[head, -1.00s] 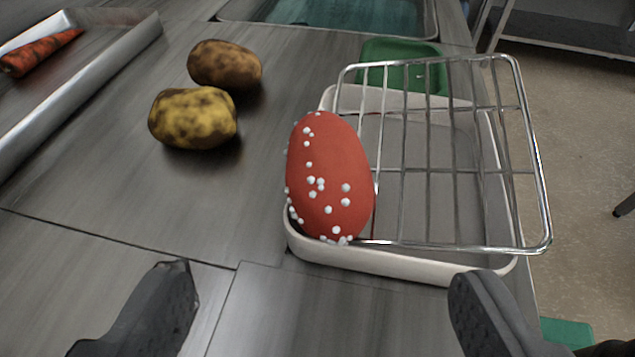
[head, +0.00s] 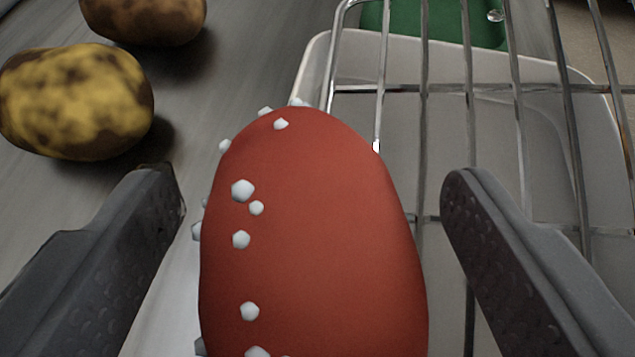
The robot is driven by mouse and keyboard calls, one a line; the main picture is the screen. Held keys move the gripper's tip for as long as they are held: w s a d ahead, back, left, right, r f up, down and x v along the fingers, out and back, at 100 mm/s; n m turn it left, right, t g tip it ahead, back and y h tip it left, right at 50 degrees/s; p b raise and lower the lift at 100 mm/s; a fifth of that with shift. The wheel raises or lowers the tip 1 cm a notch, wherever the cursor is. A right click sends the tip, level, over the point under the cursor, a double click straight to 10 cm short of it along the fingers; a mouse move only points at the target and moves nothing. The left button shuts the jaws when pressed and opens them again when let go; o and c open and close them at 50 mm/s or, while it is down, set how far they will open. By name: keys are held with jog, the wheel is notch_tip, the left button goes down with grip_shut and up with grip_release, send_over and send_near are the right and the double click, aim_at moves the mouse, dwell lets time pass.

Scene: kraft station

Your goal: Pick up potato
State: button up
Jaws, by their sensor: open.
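A yellow potato with dark brown blotches (head: 75,100) lies on the grey metal counter at the left edge. A browner potato (head: 145,15) lies behind it, partly cut off by the top edge. My gripper (head: 315,185) is open, with one finger on each side of a large red oval thing with white knobs (head: 310,230). The near end of the red thing is cut off by the bottom edge. Gaps show between it and both fingers. Both potatoes are outside the fingers, to the left.
A pale tray (head: 345,65) with a wire rack (head: 425,120) stands on the right, and the red thing is at its left side. A green thing (head: 440,20) is behind the tray. Bare counter (head: 30,200) shows at the left.

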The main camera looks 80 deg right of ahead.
jog(key=shift+d, duration=0.1)
jog(key=c, duration=1.2)
jog(key=shift+r, duration=0.1)
